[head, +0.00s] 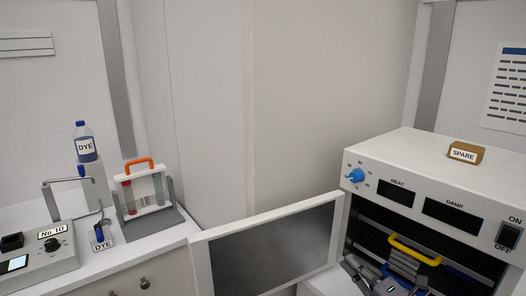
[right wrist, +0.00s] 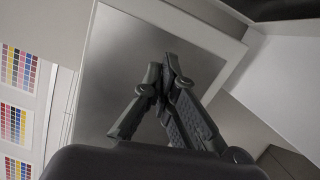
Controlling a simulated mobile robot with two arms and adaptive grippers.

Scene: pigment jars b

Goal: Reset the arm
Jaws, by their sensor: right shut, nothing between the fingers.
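My right gripper (head: 362,272) shows at the bottom of the head view, low in front of the oven's opening. In the right wrist view its dark fingers (right wrist: 166,70) meet at the tips, shut with nothing between them. Behind them is the grey panel of the open oven door (right wrist: 125,55). In the head view the white-framed door (head: 268,245) stands open to the left of the oven (head: 425,180). A rack with a yellow handle (head: 415,249) is at the oven's opening, partly hidden by my arm. My left gripper is not in view.
A brown SPARE block (head: 466,152) sits on the oven. On the left counter are a DYE bottle (head: 84,142), a tube rack with an orange handle (head: 145,190) and a grey device (head: 38,262). Colour charts (right wrist: 17,70) show in the wrist view.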

